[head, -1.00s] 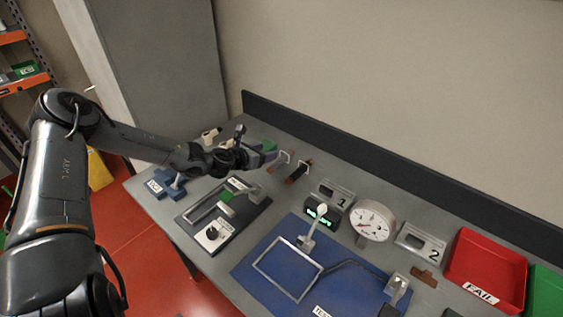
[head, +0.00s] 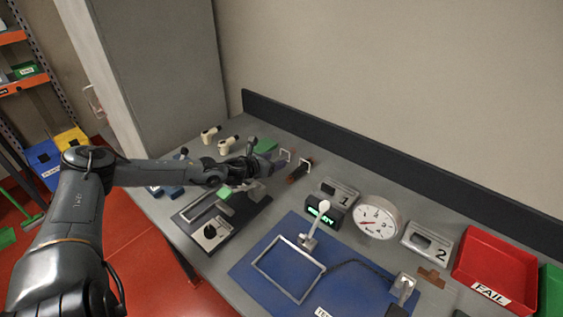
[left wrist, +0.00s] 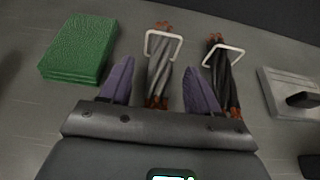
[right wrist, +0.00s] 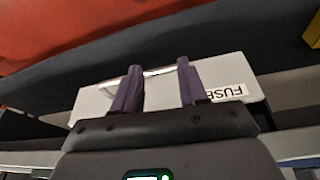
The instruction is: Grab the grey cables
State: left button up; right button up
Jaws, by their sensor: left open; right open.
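The grey cables (left wrist: 159,70) form a bundle with copper-coloured ends and a white handle-like clip, lying on the bench in the left wrist view. A black cable bundle (left wrist: 223,75) with a similar white clip lies just to its right. My left gripper (left wrist: 158,80) is open, with its purple fingers on either side of the grey bundle; I cannot tell whether they touch it. In the head view the left gripper (head: 268,160) hides part of the grey bundle. My right gripper (right wrist: 159,80) is open over a white box labelled FUSE (right wrist: 190,83); nothing shows held.
A green block (left wrist: 80,48) lies left of the cables. A dark fixture board (head: 190,215), a blue mat (head: 250,268) with a metal frame, a round gauge (head: 376,217) and a red FAIL tray (head: 462,272) are on the bench. A dark back rail (head: 400,175) runs behind.

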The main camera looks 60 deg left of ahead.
pick_arm(q)
jog(key=shift+b+x, duration=0.3)
jog(key=shift+x, duration=1.1)
jog(key=shift+c, duration=0.2)
grip_shut()
jog(key=shift+r, duration=0.15)
